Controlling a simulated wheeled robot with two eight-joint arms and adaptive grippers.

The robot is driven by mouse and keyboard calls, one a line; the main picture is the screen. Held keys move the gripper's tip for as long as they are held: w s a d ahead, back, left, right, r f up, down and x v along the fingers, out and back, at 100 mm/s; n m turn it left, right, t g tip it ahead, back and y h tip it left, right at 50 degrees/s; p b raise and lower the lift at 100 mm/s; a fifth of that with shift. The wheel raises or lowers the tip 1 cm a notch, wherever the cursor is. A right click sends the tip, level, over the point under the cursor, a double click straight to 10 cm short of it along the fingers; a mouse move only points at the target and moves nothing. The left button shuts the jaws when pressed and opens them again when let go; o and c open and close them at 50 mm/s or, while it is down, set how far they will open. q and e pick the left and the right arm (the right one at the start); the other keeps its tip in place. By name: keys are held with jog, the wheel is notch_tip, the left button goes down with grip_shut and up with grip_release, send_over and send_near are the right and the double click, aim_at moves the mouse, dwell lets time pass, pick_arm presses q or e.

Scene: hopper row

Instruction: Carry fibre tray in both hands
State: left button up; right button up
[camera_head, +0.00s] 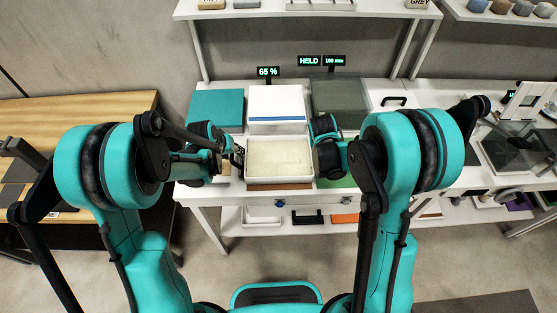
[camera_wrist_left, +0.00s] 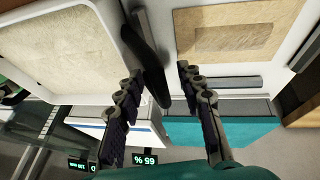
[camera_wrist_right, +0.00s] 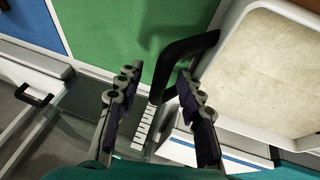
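The fibre tray (camera_head: 280,141) is white with a pale, rough filling, and lies level in front of the white hopper unit. It also shows in the left wrist view (camera_wrist_left: 98,95) and right wrist view (camera_wrist_right: 222,62). It has a black handle at each side. My left gripper (camera_wrist_left: 158,78) is open, with the left handle (camera_wrist_left: 147,50) between its parted fingers. My right gripper (camera_wrist_right: 159,75) is open, with the right handle (camera_wrist_right: 190,47) between its fingers. Gaps show beside both handles. I cannot tell whether the tray touches the surface below.
Teal (camera_head: 216,108), white (camera_head: 276,105) and dark glassy units stand behind the tray. Small displays read "65 %", "HELD" and "100 mm". A green mat (camera_wrist_right: 115,40) lies beside the tray. A wooden table (camera_head: 90,112) stands left, and a bench with a frame stands right.

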pick_arm(q)
jog(key=shift+f, duration=0.1)
grip_shut()
pick_arm(e)
grip_shut()
pick_arm(q)
jog(key=shift+r, duration=0.2)
pick_arm(e)
jog(key=shift+r, duration=0.1)
